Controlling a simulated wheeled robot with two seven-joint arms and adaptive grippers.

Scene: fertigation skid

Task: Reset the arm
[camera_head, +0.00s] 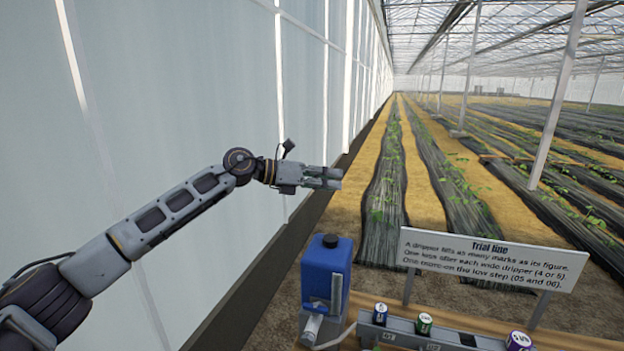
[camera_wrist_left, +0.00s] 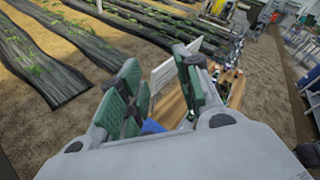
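My left arm reaches in from the left in the head view, stretched out in front of the pale wall. My left gripper (camera_head: 323,178) is in the air at its end, above and behind the blue tank. In the left wrist view its two green-padded fingers (camera_wrist_left: 160,85) stand apart, with nothing held between them. My right gripper does not show clearly in either view.
A blue tank (camera_head: 326,272) with a black cap stands below the left gripper. A white sign (camera_head: 490,260) stands behind a grey rail (camera_head: 400,332) with a few small coloured cylinders. The greenhouse wall (camera_head: 190,90) runs along the left.

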